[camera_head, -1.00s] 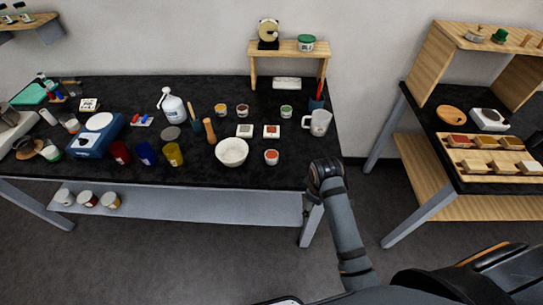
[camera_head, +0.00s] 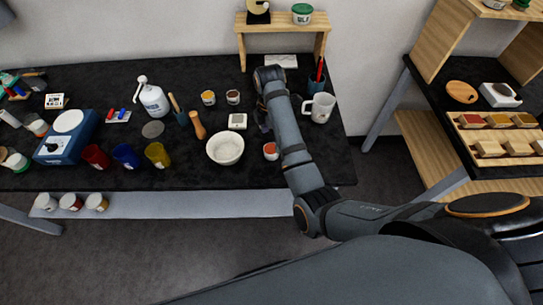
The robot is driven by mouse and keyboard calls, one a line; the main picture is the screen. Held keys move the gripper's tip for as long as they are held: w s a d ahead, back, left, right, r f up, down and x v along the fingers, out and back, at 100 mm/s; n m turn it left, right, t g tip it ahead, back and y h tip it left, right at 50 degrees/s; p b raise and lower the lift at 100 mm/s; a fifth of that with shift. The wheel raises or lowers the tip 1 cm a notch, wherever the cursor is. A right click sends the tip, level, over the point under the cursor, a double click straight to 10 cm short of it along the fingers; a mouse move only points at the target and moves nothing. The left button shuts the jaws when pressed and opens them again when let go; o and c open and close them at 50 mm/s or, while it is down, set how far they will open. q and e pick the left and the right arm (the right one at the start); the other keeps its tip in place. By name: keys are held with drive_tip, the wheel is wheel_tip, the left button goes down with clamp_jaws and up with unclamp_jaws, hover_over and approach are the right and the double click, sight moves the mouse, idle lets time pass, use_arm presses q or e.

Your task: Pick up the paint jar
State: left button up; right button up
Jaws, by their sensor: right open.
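Several small jars stand on the black table, and I cannot tell which one is the paint jar. An orange-topped jar (camera_head: 208,97) and a brown-topped jar (camera_head: 233,97) stand at the back. A jar with orange-red contents (camera_head: 270,151) stands near the front edge, just left of my right forearm. A green-topped jar seen earlier is now hidden behind my right arm. My right gripper (camera_head: 262,119) is over the table, between the white square box and my forearm. It is dark, partly hidden, open, and no object shows in it. My left gripper is out of view.
A white bowl (camera_head: 225,147) and a white square box (camera_head: 237,121) are left of my right gripper. A white mug (camera_head: 319,107) and a blue cup (camera_head: 315,84) stand to its right. A wooden riser (camera_head: 283,25) is behind. Coloured cups (camera_head: 126,156) crowd the left.

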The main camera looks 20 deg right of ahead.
sight(271, 149)
drive_tip(key=shift+w+a+f+b, duration=0.1)
drive_tip(key=shift+w+f+b, duration=0.1)
drive_tip(key=shift+f, duration=0.4)
drive_tip(key=shift+w+f+b, duration=0.1)
drive_tip(key=shift+w+f, duration=0.1)
drive_tip(key=shift+f, duration=0.4)
drive_tip(key=shift+w+f, duration=0.35)
drive_tip(key=shift+s+f, duration=0.3)
drive_tip(key=shift+f, duration=0.3)
drive_tip(key=shift+s+f+p, duration=0.3)
drive_tip(key=shift+f+p, duration=0.1)
drive_tip(key=shift+p, duration=0.2)
wheel_tip(271, 149, down, 2)
drive_tip(key=shift+w+f, duration=0.15)
drive_tip(key=c, duration=1.3)
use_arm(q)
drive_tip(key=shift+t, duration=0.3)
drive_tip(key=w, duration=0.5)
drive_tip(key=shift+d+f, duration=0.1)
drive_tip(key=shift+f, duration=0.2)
use_arm(e)
drive_tip(key=shift+c, duration=0.3)
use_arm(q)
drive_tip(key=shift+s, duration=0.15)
